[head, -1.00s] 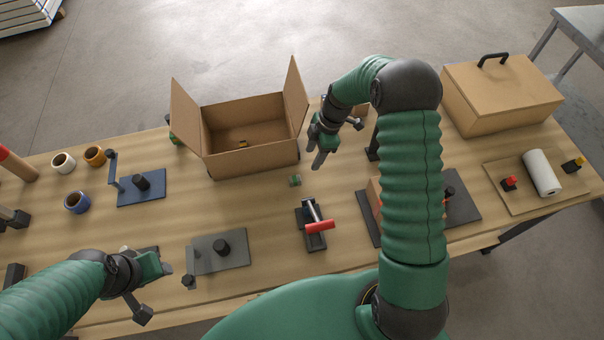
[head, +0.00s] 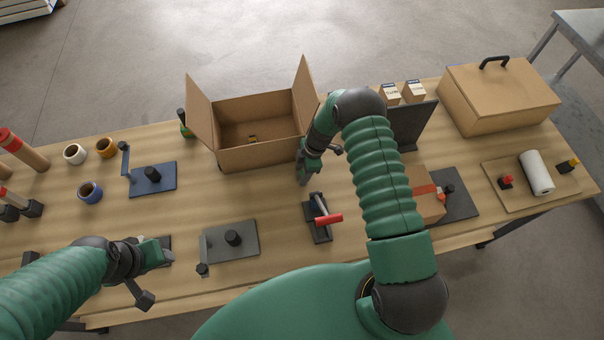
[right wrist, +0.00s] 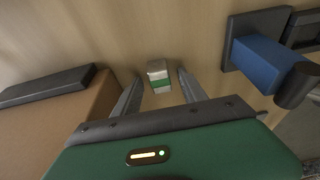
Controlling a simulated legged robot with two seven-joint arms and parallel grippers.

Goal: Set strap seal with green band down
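The strap seal (right wrist: 158,76), a small pale block with a green band, is at the fingertips of my right gripper (right wrist: 158,85) in the right wrist view. There are gaps between it and both fingers, so the gripper is open. In the head view my right gripper (head: 304,172) is low over the table in front of the open carton, and it hides the seal. I cannot tell the seal's exact height from the table. My left gripper (head: 155,277) is open, with nothing seen between its fingers, near the table's front left.
An open carton (head: 258,154) with a small dark and yellow item inside stands behind my right gripper. A red-handled tool (head: 320,217) on a dark base is in front. A strapped box (head: 428,200) stands to the right. Dark and blue plates (head: 153,180) lie left.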

